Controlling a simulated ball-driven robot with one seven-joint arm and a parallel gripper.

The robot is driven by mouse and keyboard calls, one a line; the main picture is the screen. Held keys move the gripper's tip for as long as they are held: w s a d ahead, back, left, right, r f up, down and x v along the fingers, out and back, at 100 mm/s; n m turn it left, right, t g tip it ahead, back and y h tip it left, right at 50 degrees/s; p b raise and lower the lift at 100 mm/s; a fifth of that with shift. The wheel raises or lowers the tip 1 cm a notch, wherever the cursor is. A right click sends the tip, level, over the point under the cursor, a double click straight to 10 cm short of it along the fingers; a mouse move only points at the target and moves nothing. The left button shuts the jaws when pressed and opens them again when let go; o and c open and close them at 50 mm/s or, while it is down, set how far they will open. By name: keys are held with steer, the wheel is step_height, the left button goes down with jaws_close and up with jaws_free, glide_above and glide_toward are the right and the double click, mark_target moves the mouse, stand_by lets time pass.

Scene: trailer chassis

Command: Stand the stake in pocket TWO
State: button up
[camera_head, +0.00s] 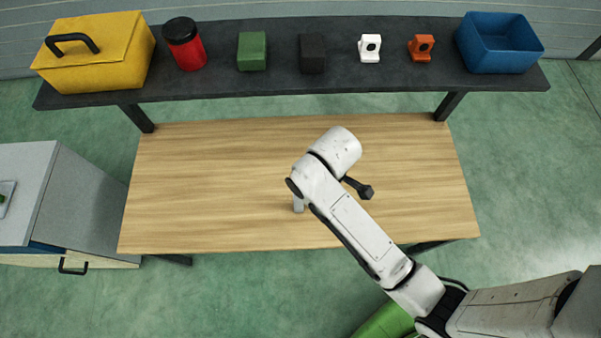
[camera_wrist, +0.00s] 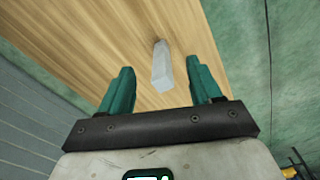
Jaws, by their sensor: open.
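A pale grey, square-sided bar, which looks like the stake (camera_wrist: 162,70), shows in the wrist view against the wooden table top. It appears to stand upright, its larger end nearer the camera. My gripper (camera_wrist: 160,64) is open, with its two green fingers apart on either side of the bar in the picture. I see no contact, and I cannot tell the depth between them. In the head view a small grey piece (camera_head: 298,204) shows below my wrist, probably the same bar; my arm hides the fingers. I can make out no pocket or number TWO.
The wooden table (camera_head: 200,185) is otherwise largely clear. A dark shelf (camera_head: 210,87) behind it holds a yellow toolbox (camera_head: 95,60), a red jar (camera_head: 187,50), small blocks, two small fittings and a blue bin (camera_head: 498,50). A grey cabinet (camera_head: 85,205) stands at left.

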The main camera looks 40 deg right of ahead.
mark_target(299, 200)
steer(key=w+a+n, duration=0.1)
steer(key=w, duration=0.1)
steer(key=w+n, duration=0.1)
steer(key=w, duration=0.1)
steer(key=w+a+f+n, duration=0.1)
steer(key=w+n, duration=0.1)
steer(key=shift+a, duration=0.3)
steer(key=shift+a+f, duration=0.1)
steer(key=shift+f, duration=0.2)
step_height(299, 200, down, 10)
steer(key=shift+f, duration=0.1)
steer(key=shift+c, duration=0.2)
jaws_close()
